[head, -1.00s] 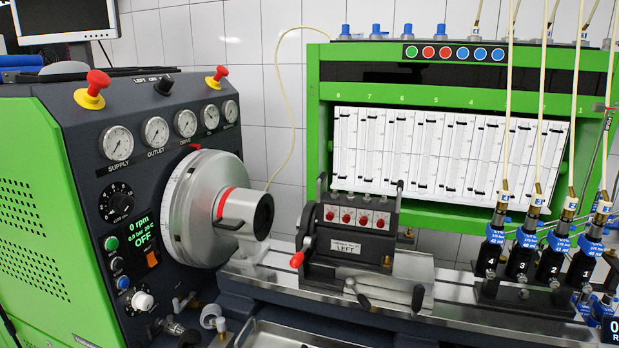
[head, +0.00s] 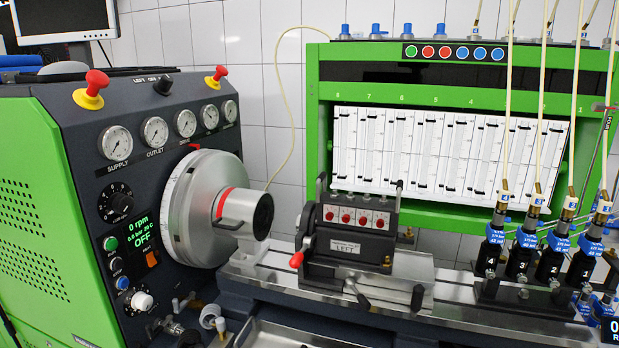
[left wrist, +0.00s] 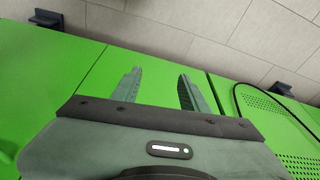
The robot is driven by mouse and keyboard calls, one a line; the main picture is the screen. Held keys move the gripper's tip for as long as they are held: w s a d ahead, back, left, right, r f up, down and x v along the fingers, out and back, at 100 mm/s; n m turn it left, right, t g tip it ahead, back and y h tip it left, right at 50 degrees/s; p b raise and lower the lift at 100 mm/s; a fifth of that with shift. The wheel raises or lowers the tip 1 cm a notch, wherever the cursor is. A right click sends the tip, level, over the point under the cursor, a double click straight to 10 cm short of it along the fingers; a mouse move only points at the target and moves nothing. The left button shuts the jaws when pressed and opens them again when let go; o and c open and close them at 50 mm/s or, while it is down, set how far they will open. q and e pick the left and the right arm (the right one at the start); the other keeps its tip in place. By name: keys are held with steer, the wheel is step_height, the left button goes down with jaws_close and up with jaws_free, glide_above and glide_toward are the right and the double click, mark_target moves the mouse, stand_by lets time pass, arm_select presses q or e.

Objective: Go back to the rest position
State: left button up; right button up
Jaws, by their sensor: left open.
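My left gripper (left wrist: 157,90) shows in the left wrist view, with its two fingers apart and nothing between them. Behind the fingers is a green panel (left wrist: 62,95) with a tiled surface beyond it. Neither gripper shows in the head view. My right gripper is in no view.
In the head view, the dark control panel (head: 80,135) with gauges stands left, beside the round drive head (head: 190,205). The green frame (head: 318,120) and black injectors (head: 520,255) stand right. A black cable (left wrist: 237,95) shows in the wrist view.

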arm_select(q)
steer(key=s+a+f+g, duration=0.1)
steer(key=s+f, duration=0.3)
steer(key=f, duration=0.5)
steer(key=s+f, duration=0.3)
steer(key=f, duration=0.6)
steer(key=s+a+f, duration=0.2)
steer(key=s+f, duration=0.6)
steer(key=s, duration=0.4)
steer(key=shift+s+a+f+g, duration=0.2)
steer(key=shift+s+f+g, duration=0.1)
steer(key=shift+s+g, duration=0.1)
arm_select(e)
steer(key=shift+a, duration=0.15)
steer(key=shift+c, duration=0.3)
